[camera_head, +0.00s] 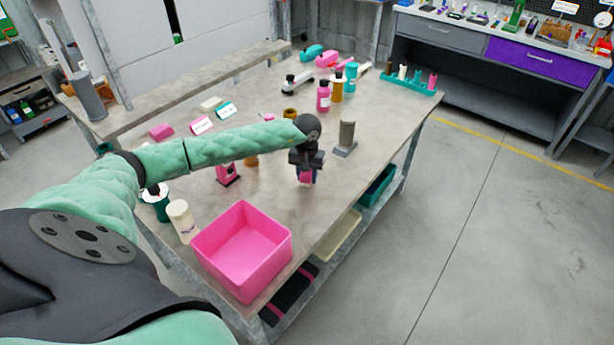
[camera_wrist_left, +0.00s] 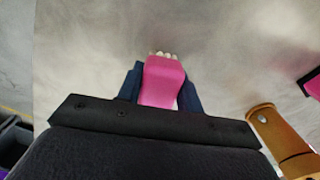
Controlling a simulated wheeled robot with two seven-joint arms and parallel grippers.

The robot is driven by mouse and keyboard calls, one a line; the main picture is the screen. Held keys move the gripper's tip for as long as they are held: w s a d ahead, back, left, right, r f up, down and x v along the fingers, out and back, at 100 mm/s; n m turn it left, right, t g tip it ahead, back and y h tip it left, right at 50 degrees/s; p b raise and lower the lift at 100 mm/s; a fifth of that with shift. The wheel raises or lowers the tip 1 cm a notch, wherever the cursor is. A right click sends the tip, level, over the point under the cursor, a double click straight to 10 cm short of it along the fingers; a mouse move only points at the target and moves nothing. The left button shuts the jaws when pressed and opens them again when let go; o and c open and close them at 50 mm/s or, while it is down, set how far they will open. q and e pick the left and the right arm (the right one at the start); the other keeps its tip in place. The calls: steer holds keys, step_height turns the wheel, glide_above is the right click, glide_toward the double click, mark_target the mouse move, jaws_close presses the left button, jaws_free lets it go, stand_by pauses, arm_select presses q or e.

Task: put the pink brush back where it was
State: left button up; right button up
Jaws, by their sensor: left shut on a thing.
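The pink brush (camera_wrist_left: 163,80) is between the two dark blue fingers of my left gripper (camera_wrist_left: 161,88) in the left wrist view, with pale bristle tips at its far end. In the head view my left gripper (camera_head: 305,180) points down over the right part of the table (camera_head: 318,215), shut on the pink brush. A bit of pink shows between the fingertips there. I cannot tell whether the brush touches the tabletop. My right gripper is not in view.
A pink bin (camera_head: 242,250) stands at the near corner, with a cream cylinder (camera_head: 182,218) beside it. A grey post on a base (camera_head: 346,136) stands right of the gripper. Bottles, including a pink one (camera_head: 323,98), stand farther back. The tabletop between bin and gripper is clear.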

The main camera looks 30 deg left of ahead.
arm_select(q)
steer(key=shift+f+p, duration=0.3)
steer(key=shift+f, duration=0.55)
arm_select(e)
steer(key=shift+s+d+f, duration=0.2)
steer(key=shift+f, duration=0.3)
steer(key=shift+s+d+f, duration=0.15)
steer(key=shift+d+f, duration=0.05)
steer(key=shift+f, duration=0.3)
arm_select(q)
steer(key=shift+f, duration=0.1)
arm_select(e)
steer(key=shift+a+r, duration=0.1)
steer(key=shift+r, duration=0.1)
arm_select(q)
steer(key=o, duration=1)
steer(key=shift+c, duration=0.2)
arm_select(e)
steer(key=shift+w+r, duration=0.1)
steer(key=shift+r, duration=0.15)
